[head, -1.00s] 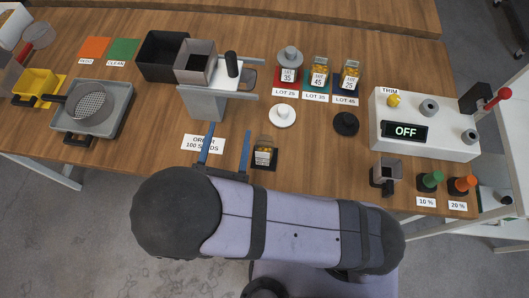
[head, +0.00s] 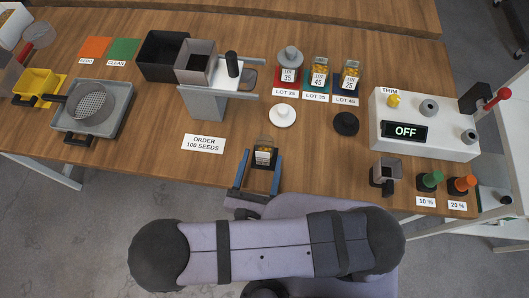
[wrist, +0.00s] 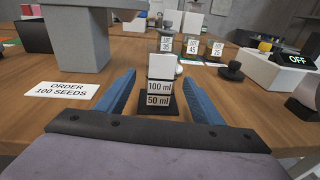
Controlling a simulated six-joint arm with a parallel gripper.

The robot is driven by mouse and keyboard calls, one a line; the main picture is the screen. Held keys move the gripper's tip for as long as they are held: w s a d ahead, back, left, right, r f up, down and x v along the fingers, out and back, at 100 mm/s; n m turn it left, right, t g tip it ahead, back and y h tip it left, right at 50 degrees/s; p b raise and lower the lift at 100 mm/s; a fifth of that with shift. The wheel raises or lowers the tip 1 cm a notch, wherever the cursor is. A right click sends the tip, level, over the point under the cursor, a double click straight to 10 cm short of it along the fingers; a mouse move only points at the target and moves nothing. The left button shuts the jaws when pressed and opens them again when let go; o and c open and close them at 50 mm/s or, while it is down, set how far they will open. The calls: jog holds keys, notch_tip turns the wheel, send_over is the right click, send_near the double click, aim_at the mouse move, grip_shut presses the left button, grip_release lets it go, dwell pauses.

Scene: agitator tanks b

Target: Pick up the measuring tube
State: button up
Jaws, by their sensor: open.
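In the wrist view the tube (wrist: 159,88) shows white labels reading 100 ml and 50 ml. My gripper (head: 263,155) is open, its blue fingers on either side of the tube. In the wrist view the gripper (wrist: 159,70) has a clear gap between each finger and the tube.
The order card (head: 204,144) lies left of the gripper. A grey hopper stand (head: 205,105) rises behind it. A white lid (head: 282,115) and black lid (head: 346,123) lie behind the tube. A grey cup (head: 386,172) and white control box (head: 425,125) stand to the right.

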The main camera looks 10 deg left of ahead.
aim_at(267, 143)
jog(key=shift+w+a+n+t+y, duration=0.1)
jog(key=shift+w+n+t+y, duration=0.25)
jog(key=shift+n+t, duration=0.25)
jog(key=shift+w+f, duration=0.1)
jog(key=shift+w, duration=0.9)
jog(key=shift+w+d+f+b, duration=0.1)
jog(key=shift+w+d+b, duration=0.1)
jog(key=shift+w, duration=0.55)
jog(key=shift+w+d+b, duration=0.1)
jog(key=shift+w+d, duration=0.1)
jog(key=shift+w, duration=0.55)
jog(key=shift+w+a, duration=0.1)
jog(key=shift+w, duration=1)
jog(key=c, duration=1.2)
